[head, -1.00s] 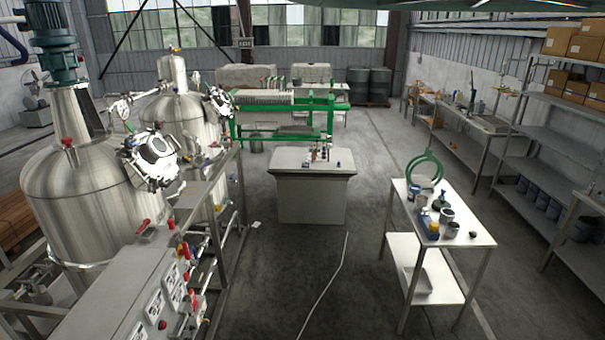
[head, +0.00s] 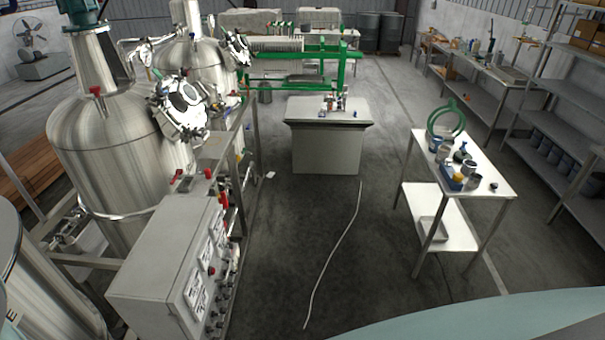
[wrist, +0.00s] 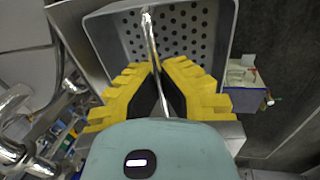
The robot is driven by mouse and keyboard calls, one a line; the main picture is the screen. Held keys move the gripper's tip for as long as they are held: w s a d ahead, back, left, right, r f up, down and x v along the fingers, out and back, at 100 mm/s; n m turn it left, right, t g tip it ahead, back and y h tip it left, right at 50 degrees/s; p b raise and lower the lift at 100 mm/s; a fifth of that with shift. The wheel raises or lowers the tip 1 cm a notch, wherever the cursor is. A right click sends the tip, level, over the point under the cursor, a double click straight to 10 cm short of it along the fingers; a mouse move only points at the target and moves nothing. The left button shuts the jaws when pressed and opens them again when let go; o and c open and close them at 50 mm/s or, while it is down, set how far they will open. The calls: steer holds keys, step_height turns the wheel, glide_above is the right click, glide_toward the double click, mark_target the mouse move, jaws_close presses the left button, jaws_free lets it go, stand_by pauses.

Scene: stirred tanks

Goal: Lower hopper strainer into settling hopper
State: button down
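In the wrist view, the hopper strainer is a grey square basket (wrist: 222,40) with a perforated floor, below my gripper. Its thin bright metal handle (wrist: 149,35) runs up between the yellow fingers. My gripper (wrist: 160,82) is shut on this handle, with a dark pad on each side. The strainer's near side is hidden by the fingers and my wrist. Neither gripper nor strainer shows in the head view. I cannot make out the settling hopper for certain in either view.
In the head view, steel tanks (head: 110,140) and a grey control box (head: 165,250) stand left. A grey cabinet (head: 325,150) stands mid-floor. A white table (head: 500,180) with small containers stands right. A pale hose (head: 335,255) crosses open floor.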

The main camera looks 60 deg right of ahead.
steer(key=shift+w+a, duration=0.15)
steer(key=shift+w, duration=0.05)
steer(key=shift+f, duration=0.1)
steer(key=shift+f, duration=0.1)
steer(key=shift+s+d+b+x, duration=0.1)
steer(key=shift+s+b+x, duration=0.1)
steer(key=shift+b+x, duration=0.95)
steer(key=shift+s+d+b+x, duration=0.15)
steer(key=shift+s+b+x, duration=0.05)
steer(key=shift+b+x, duration=0.85)
steer(key=shift+s+d+f+b+x, duration=0.1)
steer(key=shift+s+d+b+x, duration=0.15)
steer(key=shift+b+x, duration=1.1)
steer(key=shift+s+d+f+b+x, duration=0.25)
steer(key=shift+b+x, duration=0.45)
steer(key=shift+x, duration=1.1)
steer(key=shift+s+d+r+b+x, duration=0.15)
steer(key=shift+s+b+x, duration=0.15)
steer(key=shift+b+x, duration=1.05)
steer(key=shift+w+a+f+p, duration=0.1)
steer(key=shift+f+p, duration=0.15)
steer(key=shift+p, duration=0.05)
steer(key=c, duration=1.1)
jaws_free()
